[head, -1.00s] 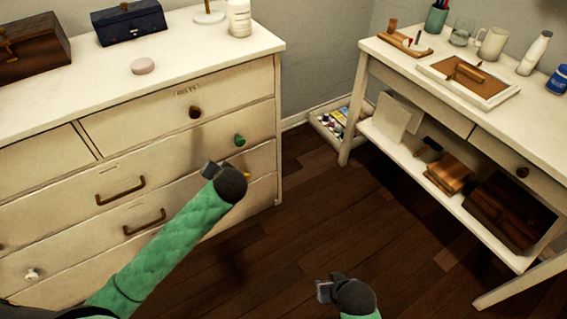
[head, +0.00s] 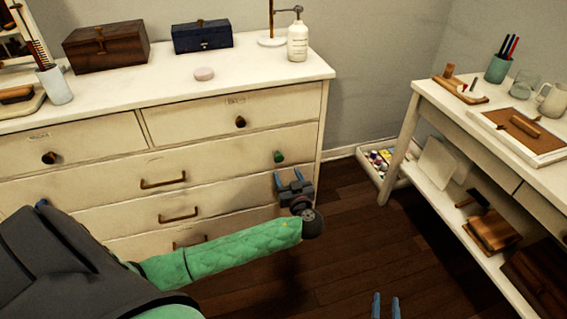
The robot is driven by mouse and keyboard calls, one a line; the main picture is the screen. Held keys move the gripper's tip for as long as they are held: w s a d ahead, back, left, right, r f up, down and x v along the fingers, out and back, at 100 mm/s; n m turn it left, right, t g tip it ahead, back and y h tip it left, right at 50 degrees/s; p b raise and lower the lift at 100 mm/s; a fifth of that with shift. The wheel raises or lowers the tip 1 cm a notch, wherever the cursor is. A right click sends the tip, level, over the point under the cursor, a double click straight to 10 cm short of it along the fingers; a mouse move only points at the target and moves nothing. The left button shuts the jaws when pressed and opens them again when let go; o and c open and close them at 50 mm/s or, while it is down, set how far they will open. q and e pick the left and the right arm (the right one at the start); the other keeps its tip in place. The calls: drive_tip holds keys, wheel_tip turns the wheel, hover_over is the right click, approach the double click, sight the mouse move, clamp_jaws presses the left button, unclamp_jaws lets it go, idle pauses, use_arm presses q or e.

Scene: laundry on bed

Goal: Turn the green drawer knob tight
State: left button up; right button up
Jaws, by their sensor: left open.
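The green knob (head: 279,156) sits at the right end of a drawer front on the cream dresser (head: 225,143). My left gripper (head: 289,179) is just below the knob in the picture, with its two blue fingers pointing up and apart. It is open and empty, and a small gap shows between the fingertips and the knob. My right gripper (head: 385,305) shows only as two blue fingertips at the bottom edge. They stand apart with nothing between them, and the rest of it is out of view.
The dresser also has a brown knob (head: 240,121) above the green one and brown bar handles (head: 163,181) to the left. Boxes and a white bottle (head: 297,41) stand on top. A side table (head: 452,124) stands at right. Dark wooden floor (head: 345,235) lies open between them.

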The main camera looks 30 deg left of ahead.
sight(279, 159)
use_arm(q)
drive_tip(key=shift+x, duration=3.85)
use_arm(e)
drive_tip(key=shift+w+a+r, duration=0.1)
drive_tip(key=shift+r, duration=0.35)
use_arm(q)
drive_tip(key=shift+c, duration=0.4)
